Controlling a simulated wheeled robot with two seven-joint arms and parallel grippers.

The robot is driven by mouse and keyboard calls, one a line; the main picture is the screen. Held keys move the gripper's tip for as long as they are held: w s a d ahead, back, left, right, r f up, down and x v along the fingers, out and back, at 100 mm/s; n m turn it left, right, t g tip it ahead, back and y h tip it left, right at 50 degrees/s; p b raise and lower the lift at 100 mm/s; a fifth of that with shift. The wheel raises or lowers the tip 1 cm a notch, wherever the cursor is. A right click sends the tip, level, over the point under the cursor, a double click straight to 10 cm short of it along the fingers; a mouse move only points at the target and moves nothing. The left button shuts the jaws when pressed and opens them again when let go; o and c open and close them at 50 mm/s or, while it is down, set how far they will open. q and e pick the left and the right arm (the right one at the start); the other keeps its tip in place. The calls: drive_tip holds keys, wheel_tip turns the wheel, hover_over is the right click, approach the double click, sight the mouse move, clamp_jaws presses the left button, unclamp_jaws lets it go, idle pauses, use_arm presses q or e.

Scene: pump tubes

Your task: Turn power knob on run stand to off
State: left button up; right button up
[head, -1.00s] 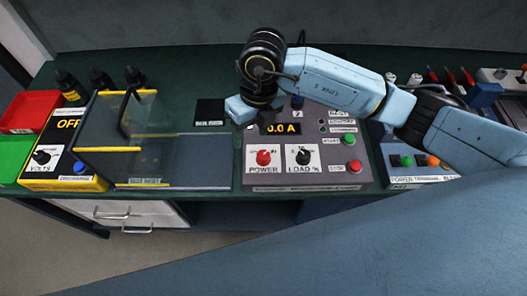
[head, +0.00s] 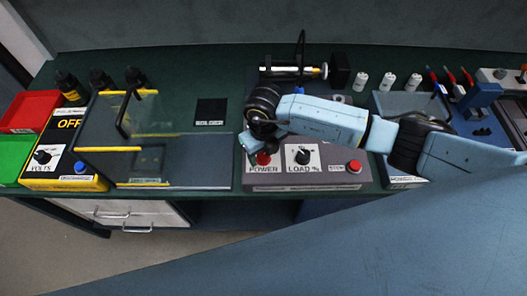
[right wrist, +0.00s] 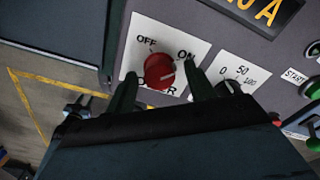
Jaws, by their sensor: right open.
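The run stand (head: 335,178) is a grey box at the front middle of the bench. Its red power knob (head: 263,159) sits at the left of the panel, partly hidden by my right gripper (head: 252,146) in the head view. In the right wrist view the red knob (right wrist: 159,71) stands on a white plate marked OFF at upper left and ON at upper right. The knob's pale mark points right, toward the ON side. My right gripper (right wrist: 160,88) is open, with one finger on each side of the knob; contact cannot be told. My left gripper is out of view.
The black load knob (head: 303,157) is just right of the power knob. A red button (head: 354,166) is further right. A clear-lidded case (head: 200,160) stands to the left, beside a yellow box (head: 62,182). White cylinders (head: 387,82) stand behind.

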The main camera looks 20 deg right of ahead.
drive_tip(key=shift+f, duration=0.25)
drive_tip(key=c, duration=1)
